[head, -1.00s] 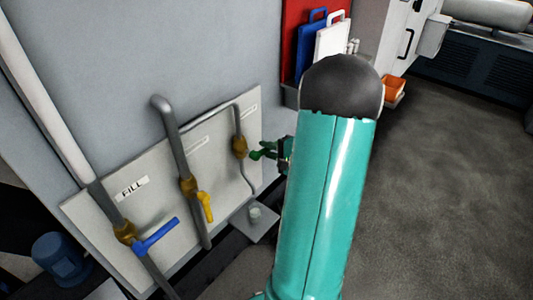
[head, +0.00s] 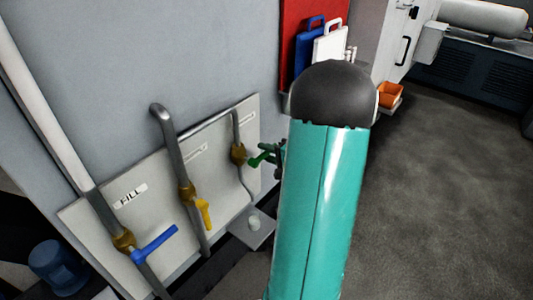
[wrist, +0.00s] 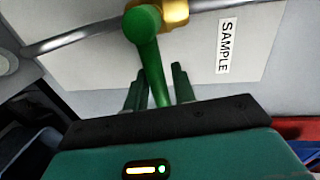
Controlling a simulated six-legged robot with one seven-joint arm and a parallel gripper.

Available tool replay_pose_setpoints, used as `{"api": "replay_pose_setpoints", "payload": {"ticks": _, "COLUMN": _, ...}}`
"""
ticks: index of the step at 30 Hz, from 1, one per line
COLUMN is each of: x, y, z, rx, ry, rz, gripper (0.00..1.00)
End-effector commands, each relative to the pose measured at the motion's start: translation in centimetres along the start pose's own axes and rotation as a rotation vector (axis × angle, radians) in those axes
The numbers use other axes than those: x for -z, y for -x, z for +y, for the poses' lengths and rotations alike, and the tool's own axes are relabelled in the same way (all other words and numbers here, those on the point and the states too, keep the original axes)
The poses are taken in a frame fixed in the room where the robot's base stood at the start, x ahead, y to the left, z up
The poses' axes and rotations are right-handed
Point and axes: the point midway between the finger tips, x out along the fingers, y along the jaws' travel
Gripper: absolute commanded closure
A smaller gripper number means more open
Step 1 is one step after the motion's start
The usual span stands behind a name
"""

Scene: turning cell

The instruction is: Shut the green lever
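The green lever (wrist: 152,60) sits on a brass valve (wrist: 175,12) beside the SAMPLE label (wrist: 227,46) in the wrist view. Its round hub is at the top, and its handle runs down toward my gripper (wrist: 158,80). The handle lies between the two fingers, with a narrow gap showing on each side, so the gripper looks open around it. Whether a finger touches it is unclear. In the head view the green lever (head: 256,161) juts right from its brass valve (head: 238,153). My gripper (head: 275,150) is partly hidden behind my teal arm.
On the same pale panel (head: 160,210) are a yellow lever (head: 203,212) and a blue lever (head: 155,243) on grey pipes. Open floor (head: 440,210) lies to the right.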

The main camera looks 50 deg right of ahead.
Motion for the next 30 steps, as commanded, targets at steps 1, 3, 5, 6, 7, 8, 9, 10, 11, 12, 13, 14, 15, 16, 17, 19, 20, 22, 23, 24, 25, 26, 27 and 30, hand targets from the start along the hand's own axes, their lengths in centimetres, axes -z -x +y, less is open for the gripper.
{"api": "replay_pose_setpoints", "payload": {"ticks": 1, "x": 0.0, "y": 0.0, "z": 0.0, "rx": 0.0, "ry": 0.0, "rz": 0.0, "gripper": 0.64}}
{"api": "replay_pose_setpoints", "payload": {"ticks": 3, "x": 0.0, "y": 0.0, "z": 0.0, "rx": -0.001, "ry": -0.001, "rz": -0.001, "gripper": 0.64}}
{"api": "replay_pose_setpoints", "payload": {"ticks": 5, "x": -0.1, "y": 0.0, "z": 0.1, "rx": -0.001, "ry": -0.002, "rz": -0.001, "gripper": 0.64}}
{"api": "replay_pose_setpoints", "payload": {"ticks": 6, "x": -0.1, "y": 0.0, "z": 0.1, "rx": -0.001, "ry": -0.002, "rz": -0.001, "gripper": 0.64}}
{"api": "replay_pose_setpoints", "payload": {"ticks": 7, "x": -0.1, "y": 0.0, "z": 0.1, "rx": -0.001, "ry": -0.002, "rz": -0.002, "gripper": 0.64}}
{"api": "replay_pose_setpoints", "payload": {"ticks": 8, "x": -0.1, "y": 0.0, "z": 0.1, "rx": -0.001, "ry": -0.003, "rz": -0.002, "gripper": 0.64}}
{"api": "replay_pose_setpoints", "payload": {"ticks": 9, "x": -0.1, "y": 0.0, "z": 0.1, "rx": -0.002, "ry": -0.003, "rz": -0.002, "gripper": 0.64}}
{"api": "replay_pose_setpoints", "payload": {"ticks": 10, "x": -0.1, "y": 0.1, "z": 0.1, "rx": -0.002, "ry": -0.003, "rz": -0.002, "gripper": 0.64}}
{"api": "replay_pose_setpoints", "payload": {"ticks": 11, "x": -0.1, "y": 0.2, "z": 0.1, "rx": -0.002, "ry": -0.003, "rz": -0.001, "gripper": 0.64}}
{"api": "replay_pose_setpoints", "payload": {"ticks": 12, "x": -0.1, "y": 0.5, "z": 0.1, "rx": -0.002, "ry": -0.003, "rz": -0.001, "gripper": 0.64}}
{"api": "replay_pose_setpoints", "payload": {"ticks": 13, "x": 0.0, "y": 0.7, "z": 0.1, "rx": -0.001, "ry": -0.003, "rz": -0.001, "gripper": 0.64}}
{"api": "replay_pose_setpoints", "payload": {"ticks": 14, "x": 0.0, "y": 1.1, "z": 0.1, "rx": -0.001, "ry": -0.003, "rz": 0.0, "gripper": 0.64}}
{"api": "replay_pose_setpoints", "payload": {"ticks": 15, "x": -0.1, "y": 1.6, "z": 0.1, "rx": -0.001, "ry": -0.003, "rz": 0.0, "gripper": 0.64}}
{"api": "replay_pose_setpoints", "payload": {"ticks": 16, "x": -0.1, "y": 2.1, "z": 0.1, "rx": -0.002, "ry": -0.004, "rz": 0.0, "gripper": 0.64}}
{"api": "replay_pose_setpoints", "payload": {"ticks": 17, "x": 0.0, "y": 2.7, "z": 0.1, "rx": -0.002, "ry": -0.004, "rz": 0.001, "gripper": 0.64}}
{"api": "replay_pose_setpoints", "payload": {"ticks": 19, "x": 0.0, "y": 4.2, "z": 0.0, "rx": -0.001, "ry": -0.002, "rz": 0.002, "gripper": 0.64}}
{"api": "replay_pose_setpoints", "payload": {"ticks": 20, "x": 0.0, "y": 4.8, "z": 0.1, "rx": -0.002, "ry": -0.003, "rz": 0.003, "gripper": 0.64}}
{"api": "replay_pose_setpoints", "payload": {"ticks": 22, "x": 0.0, "y": 6.4, "z": 0.1, "rx": -0.001, "ry": -0.003, "rz": 0.003, "gripper": 0.64}}
{"api": "replay_pose_setpoints", "payload": {"ticks": 23, "x": 0.1, "y": 7.1, "z": 0.1, "rx": -0.002, "ry": -0.002, "rz": 0.003, "gripper": 0.64}}
{"api": "replay_pose_setpoints", "payload": {"ticks": 24, "x": 0.0, "y": 8.0, "z": 0.0, "rx": -0.001, "ry": -0.001, "rz": 0.003, "gripper": 0.64}}
{"api": "replay_pose_setpoints", "payload": {"ticks": 25, "x": 0.0, "y": 8.7, "z": 0.0, "rx": -0.001, "ry": -0.002, "rz": 0.002, "gripper": 0.64}}
{"api": "replay_pose_setpoints", "payload": {"ticks": 26, "x": 0.1, "y": 9.3, "z": 0.1, "rx": -0.002, "ry": -0.002, "rz": 0.004, "gripper": 0.64}}
{"api": "replay_pose_setpoints", "payload": {"ticks": 27, "x": 0.0, "y": 10.2, "z": 0.1, "rx": -0.001, "ry": -0.002, "rz": 0.002, "gripper": 0.64}}
{"api": "replay_pose_setpoints", "payload": {"ticks": 30, "x": 0.0, "y": 11.9, "z": 0.0, "rx": -0.001, "ry": -0.002, "rz": 0.002, "gripper": 0.64}}
